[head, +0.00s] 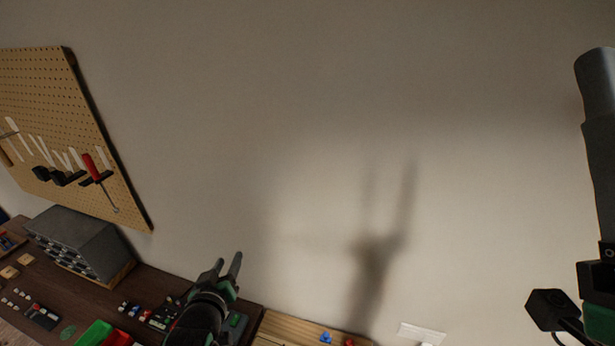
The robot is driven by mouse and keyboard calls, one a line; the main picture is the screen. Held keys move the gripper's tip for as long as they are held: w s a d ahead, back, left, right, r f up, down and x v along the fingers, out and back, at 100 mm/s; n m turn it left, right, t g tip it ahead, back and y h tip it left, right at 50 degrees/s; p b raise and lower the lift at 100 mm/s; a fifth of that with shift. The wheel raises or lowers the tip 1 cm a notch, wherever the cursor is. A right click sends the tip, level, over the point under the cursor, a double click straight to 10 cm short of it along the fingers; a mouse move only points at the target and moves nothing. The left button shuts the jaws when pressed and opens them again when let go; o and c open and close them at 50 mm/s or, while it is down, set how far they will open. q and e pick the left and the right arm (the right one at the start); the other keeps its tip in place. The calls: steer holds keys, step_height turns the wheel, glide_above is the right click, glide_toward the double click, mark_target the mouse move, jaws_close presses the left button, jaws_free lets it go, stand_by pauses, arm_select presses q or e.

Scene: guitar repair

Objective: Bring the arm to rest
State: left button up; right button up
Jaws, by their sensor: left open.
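My left gripper (228,267) is at the lower middle of the head view, above the back of the dark workbench (165,283). Its two fingers point up and are apart, with nothing between them. My right arm stands upright along the right edge of the view. Its gripper fingers do not show, so I cannot tell their state.
A pegboard (60,110) with hanging tools is on the wall at left. Below it a grey drawer cabinet (85,238) stands on the bench. Small parts, a green bin (95,334) and a light wooden board (290,328) lie near the lower edge.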

arm_select(q)
steer(key=s+r+m+t, duration=0.1)
steer(key=s+r+t, duration=0.25)
steer(key=r, duration=1.15)
steer(key=s+r+t, duration=0.3)
steer(key=r+t, duration=0.2)
steer(key=r, duration=1)
steer(key=s+r+m+t+h, duration=0.35)
steer(key=s+r+t, duration=0.25)
steer(key=s+r, duration=0.95)
step_height(320, 180, down, 36)
steer(key=b, duration=3.5)
steer(key=shift+d+m+g+y, duration=0.25)
steer(key=shift+m+g+y, duration=0.1)
